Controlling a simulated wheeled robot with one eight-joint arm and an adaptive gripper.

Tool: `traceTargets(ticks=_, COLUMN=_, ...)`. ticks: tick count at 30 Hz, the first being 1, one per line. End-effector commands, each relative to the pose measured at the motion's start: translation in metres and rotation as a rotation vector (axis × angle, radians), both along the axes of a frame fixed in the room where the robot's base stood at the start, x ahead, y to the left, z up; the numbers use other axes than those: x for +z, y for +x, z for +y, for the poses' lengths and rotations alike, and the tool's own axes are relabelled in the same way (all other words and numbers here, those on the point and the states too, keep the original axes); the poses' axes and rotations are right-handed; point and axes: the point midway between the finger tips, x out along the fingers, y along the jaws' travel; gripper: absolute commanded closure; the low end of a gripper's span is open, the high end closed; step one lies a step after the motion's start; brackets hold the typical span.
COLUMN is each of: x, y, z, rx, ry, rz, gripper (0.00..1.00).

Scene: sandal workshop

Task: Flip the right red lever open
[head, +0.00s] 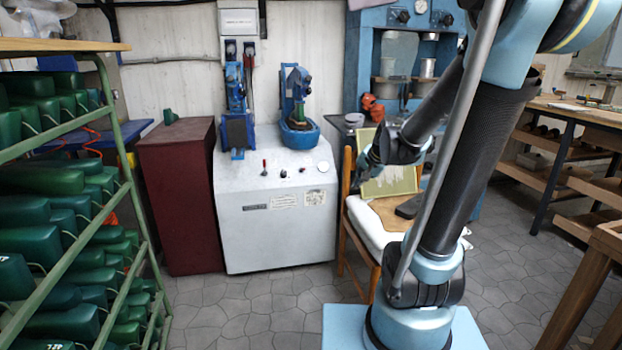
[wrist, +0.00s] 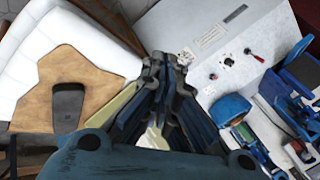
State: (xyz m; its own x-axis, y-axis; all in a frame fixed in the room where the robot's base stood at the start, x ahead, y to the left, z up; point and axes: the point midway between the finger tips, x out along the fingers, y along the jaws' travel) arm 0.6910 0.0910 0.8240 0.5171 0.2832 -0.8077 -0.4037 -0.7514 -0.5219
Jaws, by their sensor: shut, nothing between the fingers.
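The white machine cabinet (head: 275,215) stands across the room with small controls on its sloped top. In the wrist view, where the cabinet (wrist: 205,15) appears turned round, a red lever (wrist: 256,57) and another small red-tipped lever (wrist: 212,77) sit on either side of a dark knob (wrist: 228,60). In the head view the left red lever (head: 264,167) stands upright; the right lever (head: 301,170) is small and its position is hard to tell. My gripper (head: 367,165) is shut and empty, to the right of the cabinet and apart from both levers. It fills the wrist view's centre (wrist: 163,62).
A wooden chair (head: 358,235) with a white cushion and yellowish panel (head: 392,182) stands beneath my gripper. Blue machine parts (head: 299,130) stand on the cabinet. A green rack (head: 135,195) of shoe lasts is left; floor before the cabinet is clear.

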Motion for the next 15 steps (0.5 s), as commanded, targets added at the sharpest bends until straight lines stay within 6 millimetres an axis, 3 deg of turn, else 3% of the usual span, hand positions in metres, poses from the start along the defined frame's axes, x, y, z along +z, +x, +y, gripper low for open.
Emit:
traceTargets(ticks=3, x=0.000, y=0.036, z=0.013, rx=-0.064, ry=0.081, rz=-0.019, gripper=1.00)
traceTargets(ticks=15, x=-0.015, y=0.145, z=0.051, rx=-0.283, ry=0.382, rz=-0.061, gripper=1.00)
